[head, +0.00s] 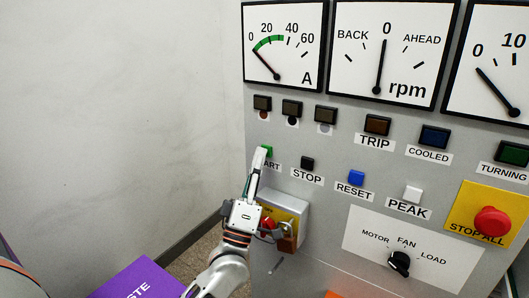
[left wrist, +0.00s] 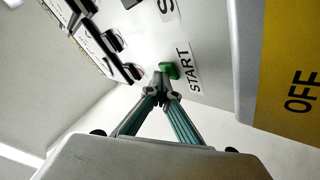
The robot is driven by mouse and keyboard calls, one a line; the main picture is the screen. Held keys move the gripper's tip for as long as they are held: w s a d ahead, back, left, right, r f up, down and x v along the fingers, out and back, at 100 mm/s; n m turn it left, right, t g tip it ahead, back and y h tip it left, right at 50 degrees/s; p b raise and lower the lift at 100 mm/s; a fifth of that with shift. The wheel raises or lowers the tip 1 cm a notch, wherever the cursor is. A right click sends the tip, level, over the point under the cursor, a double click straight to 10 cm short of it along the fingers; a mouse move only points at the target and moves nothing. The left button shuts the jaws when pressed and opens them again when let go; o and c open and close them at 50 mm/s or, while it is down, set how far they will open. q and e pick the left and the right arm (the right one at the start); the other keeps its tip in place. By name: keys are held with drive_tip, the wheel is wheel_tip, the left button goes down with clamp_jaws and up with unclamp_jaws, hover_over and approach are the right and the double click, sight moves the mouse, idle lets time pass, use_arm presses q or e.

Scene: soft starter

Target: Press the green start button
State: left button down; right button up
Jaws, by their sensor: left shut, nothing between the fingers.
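The green start button (head: 267,149) is on the grey panel beside the START label, partly hidden behind my left fingertips in the head view. It also shows in the left wrist view (left wrist: 169,70), with the fingertips right in front of it. My left gripper (head: 260,156) is shut and empty, pointing at the button. The tips are at or very near its face; I cannot tell whether they touch or whether the button is pushed in. My right gripper is not in view.
Right of it are the black STOP button (head: 307,163), blue RESET button (head: 356,177), white PEAK button (head: 413,194) and red STOP ALL button (head: 491,222). A yellow-faced box with a padlock (head: 287,238) stands out below START, close to my left wrist. Free room lies left of the panel.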

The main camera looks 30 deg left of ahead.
use_arm(q)
drive_tip(key=shift+s+r, duration=0.1)
drive_tip(key=shift+s, duration=0.05)
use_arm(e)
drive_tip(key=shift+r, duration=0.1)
use_arm(q)
drive_tip(key=shift+s+d, duration=0.1)
drive_tip(key=shift+s, duration=0.1)
drive_tip(key=shift+s+p, duration=0.3)
drive_tip(key=shift+s, duration=0.15)
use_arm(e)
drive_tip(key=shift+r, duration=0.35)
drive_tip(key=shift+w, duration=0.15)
use_arm(q)
drive_tip(key=s+p, duration=0.1)
drive_tip(key=s, duration=0.4)
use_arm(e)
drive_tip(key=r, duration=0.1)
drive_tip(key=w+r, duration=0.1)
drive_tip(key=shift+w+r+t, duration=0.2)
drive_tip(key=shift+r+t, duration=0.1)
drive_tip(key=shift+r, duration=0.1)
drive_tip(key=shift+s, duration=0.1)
